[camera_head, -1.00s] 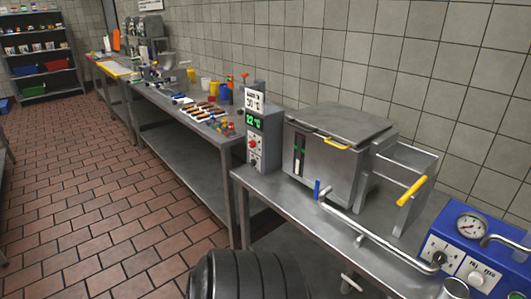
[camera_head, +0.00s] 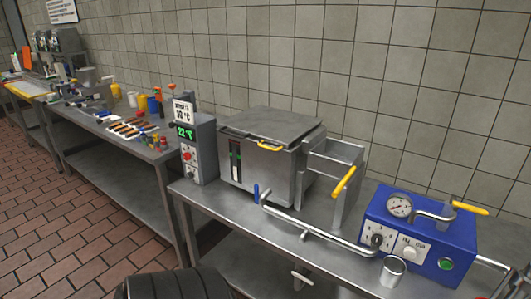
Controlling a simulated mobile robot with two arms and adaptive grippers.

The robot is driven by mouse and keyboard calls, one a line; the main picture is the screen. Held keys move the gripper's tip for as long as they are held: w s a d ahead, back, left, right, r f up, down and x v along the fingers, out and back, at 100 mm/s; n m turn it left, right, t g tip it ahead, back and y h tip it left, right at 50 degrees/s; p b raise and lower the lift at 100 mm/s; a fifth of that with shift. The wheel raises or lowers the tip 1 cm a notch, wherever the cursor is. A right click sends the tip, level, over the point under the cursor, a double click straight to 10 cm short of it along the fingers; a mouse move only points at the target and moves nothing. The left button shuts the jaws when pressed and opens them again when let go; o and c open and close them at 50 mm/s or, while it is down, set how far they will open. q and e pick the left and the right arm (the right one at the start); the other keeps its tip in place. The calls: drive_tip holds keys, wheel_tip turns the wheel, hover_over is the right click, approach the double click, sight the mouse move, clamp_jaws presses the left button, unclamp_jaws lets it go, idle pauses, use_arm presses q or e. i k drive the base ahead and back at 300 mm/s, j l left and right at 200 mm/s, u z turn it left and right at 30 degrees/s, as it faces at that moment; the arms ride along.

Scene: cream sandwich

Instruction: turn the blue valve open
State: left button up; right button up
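The blue valve (camera_head: 257,194) is a small blue handle at the left end of a steel pipe (camera_head: 325,236), in front of the boxy steel vat (camera_head: 268,160). The handle stands roughly upright. The pipe runs right along the steel table to a blue machine (camera_head: 420,230) with a gauge. Neither of my grippers shows in the head view, so nothing of mine is seen at the valve.
A control box (camera_head: 198,150) with a green display stands left of the vat. A steel cup (camera_head: 392,271) stands before the blue machine. Yellow handles (camera_head: 344,181) stick out near the vat. Another table (camera_head: 85,118) with small items runs back left.

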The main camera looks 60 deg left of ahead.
sight(257, 199)
drive_tip(key=u, duration=2.1)
